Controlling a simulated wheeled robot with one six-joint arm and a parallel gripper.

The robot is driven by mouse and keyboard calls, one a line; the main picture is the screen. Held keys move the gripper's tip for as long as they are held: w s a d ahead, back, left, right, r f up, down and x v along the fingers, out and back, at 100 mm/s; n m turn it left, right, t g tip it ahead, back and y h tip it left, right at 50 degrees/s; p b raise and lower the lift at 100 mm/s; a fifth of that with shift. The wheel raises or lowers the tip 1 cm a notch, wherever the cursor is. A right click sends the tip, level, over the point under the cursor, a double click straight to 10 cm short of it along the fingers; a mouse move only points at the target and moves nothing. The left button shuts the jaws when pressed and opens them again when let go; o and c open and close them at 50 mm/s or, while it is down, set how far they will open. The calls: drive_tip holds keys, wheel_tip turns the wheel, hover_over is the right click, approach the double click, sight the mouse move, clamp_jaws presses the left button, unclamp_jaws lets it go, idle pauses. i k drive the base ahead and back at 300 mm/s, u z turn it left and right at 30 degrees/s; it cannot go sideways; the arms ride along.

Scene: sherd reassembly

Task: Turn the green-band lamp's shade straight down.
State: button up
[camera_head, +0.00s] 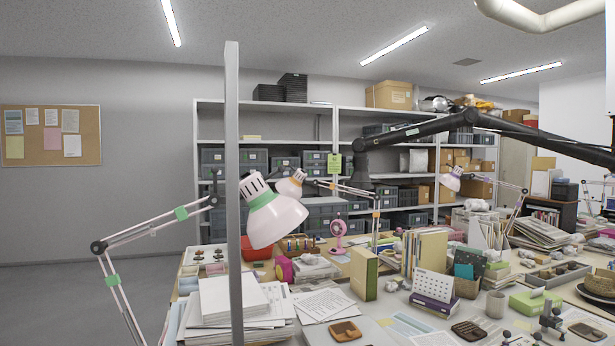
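The green-band lamp's white shade (276,222) hangs in the left middle of the head view, with a green band (262,200) below its vented cap. The shade is tilted: its cap points up and left, and its mouth faces down and to the right. Its jointed arm (148,229) has pink-white rods with green clips and comes from the lower left; the lamp's foot is out of frame. A grey upright post (234,180) hides part of the lamp where the arm meets the shade. I cannot make out my gripper in this view.
An orange-band lamp (290,186) and a purple-band lamp (452,180) stand farther back. Paper stacks (228,300) lie below the shade; books, boxes and sherds crowd the table. A black jointed arm (440,127) spans the upper right. Floor at left is clear.

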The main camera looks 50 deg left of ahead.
sight(272, 217)
drive_tip(key=i, duration=0.8)
drive_tip(key=u, duration=1.75)
